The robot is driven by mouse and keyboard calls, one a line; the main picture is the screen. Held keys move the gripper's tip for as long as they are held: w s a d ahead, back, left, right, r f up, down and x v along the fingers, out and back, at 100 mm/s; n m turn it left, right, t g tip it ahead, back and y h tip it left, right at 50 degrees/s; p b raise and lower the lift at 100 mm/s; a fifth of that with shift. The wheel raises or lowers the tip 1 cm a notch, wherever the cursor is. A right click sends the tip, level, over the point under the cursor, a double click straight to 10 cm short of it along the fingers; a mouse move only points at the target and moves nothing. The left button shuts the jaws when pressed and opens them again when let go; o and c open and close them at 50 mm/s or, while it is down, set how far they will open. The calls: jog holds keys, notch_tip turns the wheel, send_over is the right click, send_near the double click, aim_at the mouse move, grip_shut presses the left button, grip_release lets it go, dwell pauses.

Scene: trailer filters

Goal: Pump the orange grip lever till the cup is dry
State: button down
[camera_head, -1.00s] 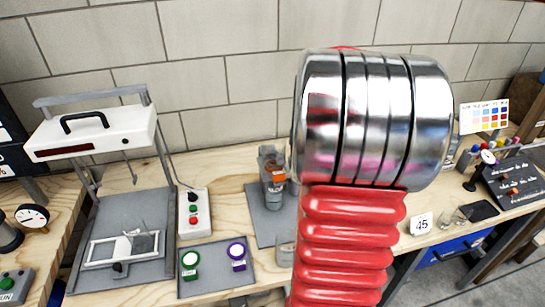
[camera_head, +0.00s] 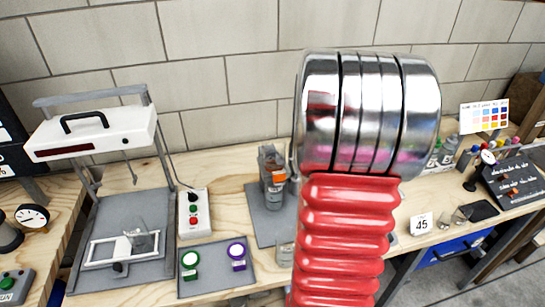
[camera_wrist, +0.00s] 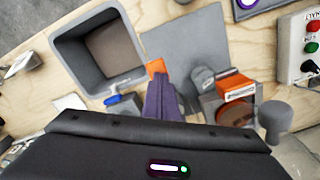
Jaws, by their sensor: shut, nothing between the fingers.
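A grey pump-like device with an orange part (camera_head: 279,179) stands on a grey plate left of my arm. The wrist view shows it at right, with a labelled orange block (camera_wrist: 235,86) and a round cup (camera_wrist: 238,114) that looks reddish-brown inside. My gripper (camera_wrist: 162,82) shows as dark purple fingers, shut and empty, left of the device. A small orange piece (camera_wrist: 155,67) is at the fingertips. I cannot tell whether it is the lever's grip or whether they touch. In the head view my arm hides the gripper.
A grey open bin (camera_wrist: 72,58) is left of the fingers, with a blue-handled item (camera_wrist: 118,99) beside it. A button box (camera_head: 194,213) and a tray (camera_head: 215,280) with a green and a purple ring are left of the device. A white-topped press frame stands farther left.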

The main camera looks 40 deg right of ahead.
jog(key=shift+f, duration=0.95)
jog(key=shift+r, duration=3.05)
notch_tip(320, 180, up, 5)
